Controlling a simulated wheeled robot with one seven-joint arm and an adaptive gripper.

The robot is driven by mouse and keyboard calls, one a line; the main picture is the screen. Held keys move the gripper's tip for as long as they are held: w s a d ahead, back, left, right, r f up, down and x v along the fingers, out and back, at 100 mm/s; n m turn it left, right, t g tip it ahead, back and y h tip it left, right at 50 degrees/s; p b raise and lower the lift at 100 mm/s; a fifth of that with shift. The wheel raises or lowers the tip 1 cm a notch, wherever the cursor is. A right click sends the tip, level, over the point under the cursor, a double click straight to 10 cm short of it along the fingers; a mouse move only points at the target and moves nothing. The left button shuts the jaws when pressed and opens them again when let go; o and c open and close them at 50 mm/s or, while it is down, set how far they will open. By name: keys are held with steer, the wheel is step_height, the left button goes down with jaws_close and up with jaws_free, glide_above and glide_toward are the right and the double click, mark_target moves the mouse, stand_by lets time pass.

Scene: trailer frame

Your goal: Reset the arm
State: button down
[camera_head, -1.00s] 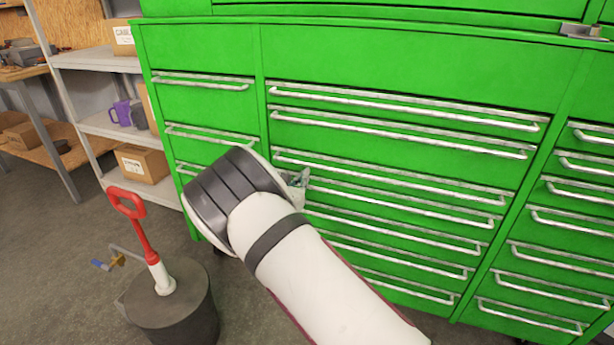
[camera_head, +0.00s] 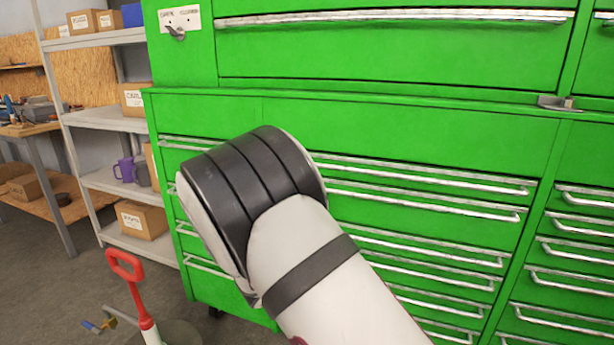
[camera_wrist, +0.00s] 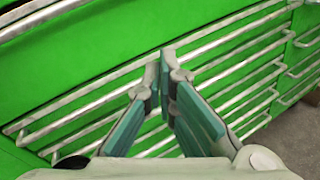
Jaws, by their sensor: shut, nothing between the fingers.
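My gripper (camera_wrist: 163,72) shows in the wrist view with its two grey-green fingers together at the tips and nothing between them. It points at the green tool cabinet, whose silver drawer handles (camera_wrist: 85,92) run behind the fingers. Whether the tips touch the cabinet I cannot tell. In the head view my white arm with its dark-banded joint is in front of the green cabinet (camera_head: 440,140) and hides the gripper.
A shelf unit (camera_head: 105,124) with cardboard boxes (camera_head: 142,220) and a purple mug (camera_head: 124,170) stands at the left. A red-handled tool (camera_head: 127,268) stands at the lower left. A workbench (camera_head: 30,130) is at the far left. Some grey floor is clear there.

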steer(key=s+d+r+m+g+h, duration=0.1)
steer(key=s+d+r+m+g, duration=0.35)
steer(key=d, duration=0.25)
steer(key=s+d+r+m+g, duration=0.3)
steer(key=s+d+r+m, duration=0.15)
steer(key=d, duration=0.25)
steer(key=s+d+r+m+g+y, duration=0.1)
steer(key=s+d+r+m+g, duration=0.15)
steer(key=s, duration=0.45)
steer(key=s+d+r+m+g+y, duration=0.1)
steer(key=s+d+m+g+y, duration=0.1)
steer(key=s+d+m, duration=0.35)
steer(key=s+a+m+y, duration=0.4)
steer(key=s, duration=0.9)
steer(key=s+a+m+y, duration=0.3)
steer(key=s+a+y, duration=0.15)
steer(key=s, duration=0.85)
step_height(320, 180, up, 22)
steer(key=t+p, duration=0.3)
steer(key=p, duration=1.7)
steer(key=shift+s+a+r+t+y+p, duration=0.2)
steer(key=shift+s+t+y+p, duration=0.1)
steer(key=shift+t+y, duration=0.1)
